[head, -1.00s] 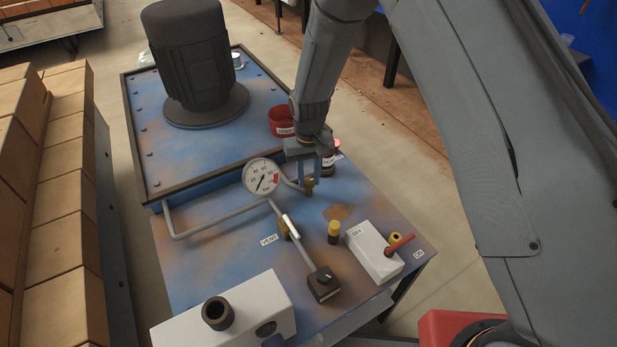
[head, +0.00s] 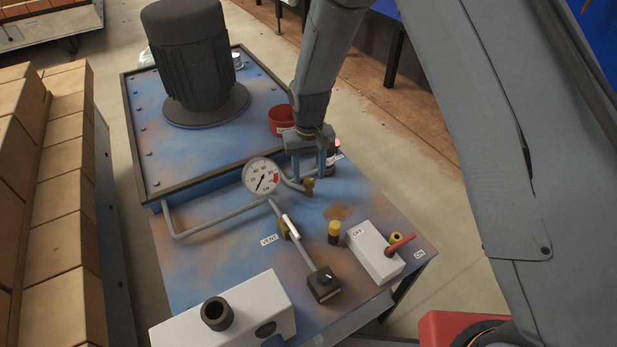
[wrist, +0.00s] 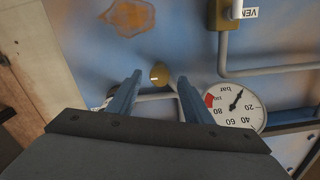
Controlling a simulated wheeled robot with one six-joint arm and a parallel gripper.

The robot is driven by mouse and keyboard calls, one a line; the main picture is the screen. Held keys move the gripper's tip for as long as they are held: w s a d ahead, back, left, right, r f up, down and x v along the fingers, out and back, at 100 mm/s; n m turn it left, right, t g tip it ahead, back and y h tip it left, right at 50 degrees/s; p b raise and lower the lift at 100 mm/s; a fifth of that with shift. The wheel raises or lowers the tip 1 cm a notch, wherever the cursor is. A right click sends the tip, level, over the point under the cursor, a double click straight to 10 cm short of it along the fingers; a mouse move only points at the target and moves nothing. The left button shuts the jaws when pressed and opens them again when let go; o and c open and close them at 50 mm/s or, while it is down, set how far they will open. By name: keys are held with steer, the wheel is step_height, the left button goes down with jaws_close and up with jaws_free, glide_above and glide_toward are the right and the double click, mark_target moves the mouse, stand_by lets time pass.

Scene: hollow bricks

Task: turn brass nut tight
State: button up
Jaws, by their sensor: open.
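The brass nut (head: 309,187) sits at the end of a grey pipe beside the pressure gauge (head: 262,176) on the blue bench. In the wrist view the nut (wrist: 159,74) shows as a round brass face between my two fingertips. My gripper (head: 309,177) points down over the nut and is open, one finger on each side. The gripper (wrist: 159,79) holds nothing; a gap shows between the nut and each finger. How far the tips reach down beside the nut is hard to tell.
A red cup (head: 282,120) and a dark motor (head: 189,58) stand behind. A rust patch (head: 339,212) marks bare bench.

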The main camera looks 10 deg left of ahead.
mark_target(310, 181)
step_height(310, 181, up, 5)
steer(key=shift+r+b, duration=0.2)
steer(key=shift+b, duration=0.3)
steer(key=shift+r, duration=0.15)
steer(key=shift+d, duration=0.15)
steer(key=s+d+r+m, duration=0.1)
steer(key=s+d+r, duration=0.2)
steer(key=d, duration=0.4)
steer(key=s+d+r+m, duration=0.1)
steer(key=s+d+r, duration=0.2)
steer(key=s+d, duration=0.2)
steer(key=s+d+r+m, duration=0.1)
steer(key=s+d+r, duration=0.2)
steer(key=d, duration=0.6)
steer(key=shift+s+d+r+t, duration=0.3)
steer(key=shift+s+r, duration=0.1)
steer(key=shift+r, duration=0.2)
steer(key=shift+m, duration=0.6)
steer(key=s+d, duration=0.1)
steer(key=s, duration=0.1)
steer(key=s+d, duration=0.2)
steer(key=s, duration=0.1)
steer(key=s+d+r, duration=0.1)
steer(key=s+d, duration=0.1)
steer(key=shift+s+r, duration=0.1)
steer(key=shift+s, duration=0.3)
steer(key=shift+c, duration=0.3)
